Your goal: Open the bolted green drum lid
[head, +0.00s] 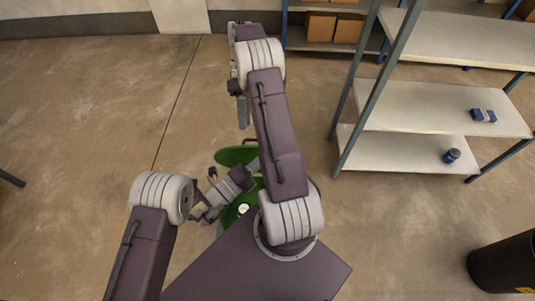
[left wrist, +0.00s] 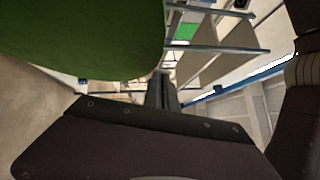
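The green drum (head: 232,215) stands on the floor at the lower middle of the head view, partly hidden by my arms and body. The green lid (head: 235,155) shows as a separate tilted disc at the drum's far side. A large green surface, likely the lid (left wrist: 85,35), fills the upper left of the left wrist view. My left gripper (left wrist: 163,88) has its fingers close together with no gap visible, below and right of that surface. In the head view the left wrist is beside the drum. My right gripper (head: 243,112) hangs beyond the lid, apart from it; its finger gap cannot be made out.
A metal shelf unit (head: 405,150) with a few small blue items stands at the right. Another shelf with cardboard boxes (head: 320,27) is at the back. A black bin (head: 505,264) stands at the lower right.

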